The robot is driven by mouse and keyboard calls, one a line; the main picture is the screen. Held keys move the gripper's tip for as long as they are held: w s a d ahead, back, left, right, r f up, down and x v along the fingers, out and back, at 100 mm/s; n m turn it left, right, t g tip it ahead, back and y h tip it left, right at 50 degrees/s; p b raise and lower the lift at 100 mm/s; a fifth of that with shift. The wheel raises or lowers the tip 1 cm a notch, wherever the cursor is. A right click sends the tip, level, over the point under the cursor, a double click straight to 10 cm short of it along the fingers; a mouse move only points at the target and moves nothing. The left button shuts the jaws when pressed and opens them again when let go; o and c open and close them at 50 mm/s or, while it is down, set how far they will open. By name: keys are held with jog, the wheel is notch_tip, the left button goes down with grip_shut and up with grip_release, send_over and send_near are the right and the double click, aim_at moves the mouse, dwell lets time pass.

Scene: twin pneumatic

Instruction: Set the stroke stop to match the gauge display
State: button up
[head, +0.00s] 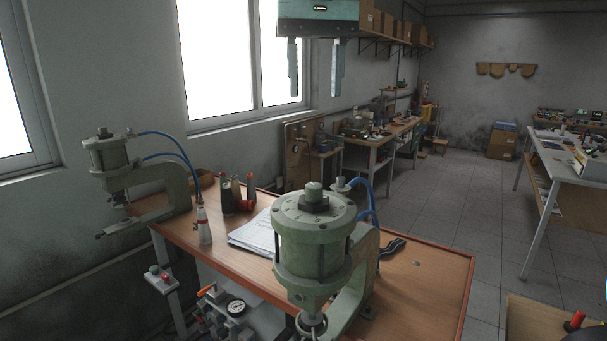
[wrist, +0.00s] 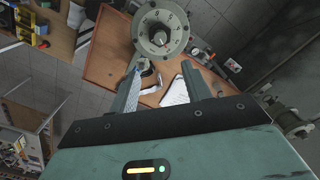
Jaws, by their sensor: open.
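The near press (head: 316,250) is pale green, with a numbered round dial (head: 290,205) on top. A stepped knob, the stroke stop (head: 315,194), stands at the dial's centre. The wrist view shows the dial (wrist: 145,22) face-on with the knob (wrist: 158,37) in it; the setting is too small to read.
A second green press (head: 110,158) stands at the bench's left end. Blue hoses, bottles (head: 203,225) and papers (head: 254,232) lie between the presses. A small button box (head: 160,280) is at the front edge. The air above the near press is clear.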

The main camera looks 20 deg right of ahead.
aim_at(314, 185)
notch_tip(314, 185, down, 16)
jog(key=shift+f+p, duration=0.2)
jog(key=shift+p, duration=0.9)
jog(key=c, duration=1)
